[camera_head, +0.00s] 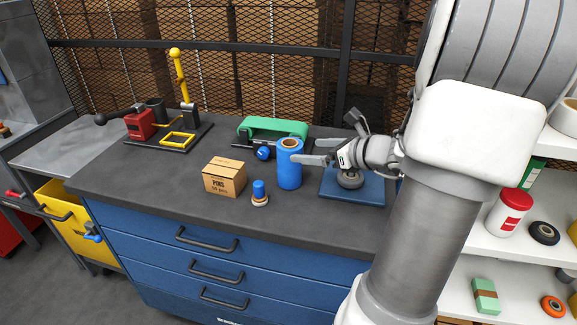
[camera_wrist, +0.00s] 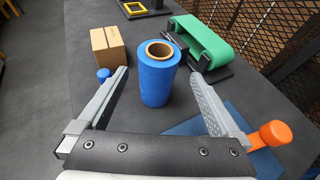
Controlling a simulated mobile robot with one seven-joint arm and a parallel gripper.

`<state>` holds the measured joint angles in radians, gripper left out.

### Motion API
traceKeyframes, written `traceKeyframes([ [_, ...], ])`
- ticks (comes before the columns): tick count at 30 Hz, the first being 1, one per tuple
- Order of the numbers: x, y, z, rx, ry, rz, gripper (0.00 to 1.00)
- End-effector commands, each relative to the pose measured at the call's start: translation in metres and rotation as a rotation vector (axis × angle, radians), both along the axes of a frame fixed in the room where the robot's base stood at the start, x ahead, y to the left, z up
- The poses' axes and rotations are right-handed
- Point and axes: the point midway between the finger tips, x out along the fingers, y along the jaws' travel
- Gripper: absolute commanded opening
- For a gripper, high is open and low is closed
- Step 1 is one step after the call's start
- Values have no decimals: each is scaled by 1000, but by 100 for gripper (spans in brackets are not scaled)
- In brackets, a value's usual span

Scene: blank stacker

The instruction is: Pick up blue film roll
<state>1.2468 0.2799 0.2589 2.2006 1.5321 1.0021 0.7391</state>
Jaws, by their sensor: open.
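The blue film roll (camera_head: 289,168) stands upright on the dark bench top, with a brown cardboard core showing at its top. In the wrist view the blue film roll (camera_wrist: 157,78) stands ahead of my gripper, centred between its fingers. My gripper (camera_head: 308,151) reaches in from the right, close beside the roll. In the wrist view my gripper (camera_wrist: 160,80) is open, with one finger to each side and nothing held. Whether a finger touches the roll cannot be told.
A cardboard pins box (camera_head: 225,177) and a small blue-handled stamp-like tool (camera_head: 260,193) stand left of the roll. A green belt machine (camera_head: 272,130) is behind it. A blue plate (camera_head: 335,194) with a grey disc lies right. The front left bench top is clear.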

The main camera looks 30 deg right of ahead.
Motion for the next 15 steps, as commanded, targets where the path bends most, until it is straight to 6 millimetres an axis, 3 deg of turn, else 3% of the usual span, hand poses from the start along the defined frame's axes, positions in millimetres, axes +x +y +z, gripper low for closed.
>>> traceKeyframes([
  [6,39,10,-18,1,0,3,100],
  [15,60,16,-26,-1,0,4,100],
])
